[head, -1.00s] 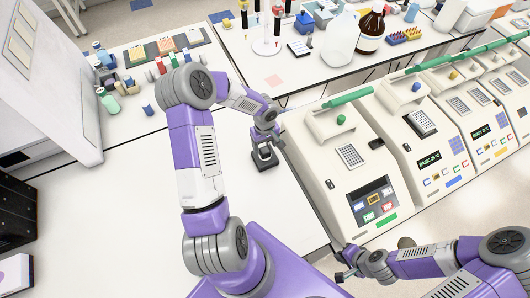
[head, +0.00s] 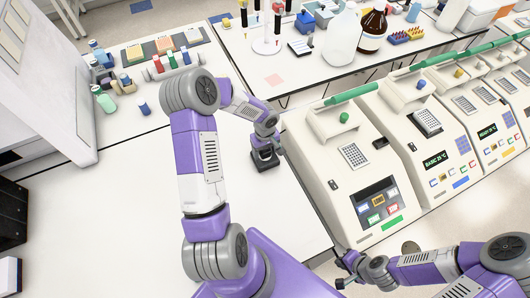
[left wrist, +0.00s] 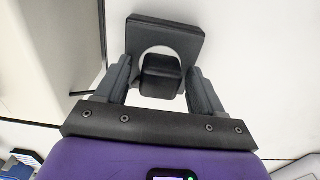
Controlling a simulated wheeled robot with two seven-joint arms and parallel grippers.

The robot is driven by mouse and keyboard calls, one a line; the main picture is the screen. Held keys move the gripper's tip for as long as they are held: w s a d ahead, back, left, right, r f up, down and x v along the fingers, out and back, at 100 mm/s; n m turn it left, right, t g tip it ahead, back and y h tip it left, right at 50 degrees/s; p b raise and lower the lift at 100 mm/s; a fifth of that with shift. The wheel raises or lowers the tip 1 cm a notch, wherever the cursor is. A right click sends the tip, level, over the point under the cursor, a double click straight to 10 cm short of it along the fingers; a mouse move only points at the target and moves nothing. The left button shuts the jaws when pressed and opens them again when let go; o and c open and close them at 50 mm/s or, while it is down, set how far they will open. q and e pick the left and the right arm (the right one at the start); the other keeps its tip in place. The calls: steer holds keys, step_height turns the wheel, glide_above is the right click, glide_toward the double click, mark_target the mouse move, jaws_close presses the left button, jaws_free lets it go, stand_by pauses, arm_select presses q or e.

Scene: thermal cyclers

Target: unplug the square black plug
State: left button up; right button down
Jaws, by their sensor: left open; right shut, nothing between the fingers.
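In the left wrist view a black square plate (left wrist: 178,36) has a smaller black block (left wrist: 160,76), apparently the square black plug, in front of it. A pale curved band shows around the block. My left gripper (left wrist: 160,88) is open, one finger on each side of the block, with a visible gap on both sides. In the head view the black piece (head: 264,161) is at the right part of the white bench, directly below my left gripper (head: 264,148), which partly hides it. My right gripper (head: 342,270) is shut and empty, low beside the nearest cycler.
A row of thermal cyclers, the nearest (head: 352,185), stands to the right of the white bench (head: 110,210). Small bottles and colored blocks (head: 175,60) are at the bench's back left. A grey cabinet (head: 50,80) stands at the left. The bench's front left is clear.

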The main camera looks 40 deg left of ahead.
mark_target(265, 150)
arm_select(q)
steer(key=shift+b, duration=0.7)
stand_by(0.7)
steer(key=shift+c, duration=0.5)
jaws_close()
steer(key=shift+r+p, duration=1.5)
steer(key=shift+r, duration=1.5)
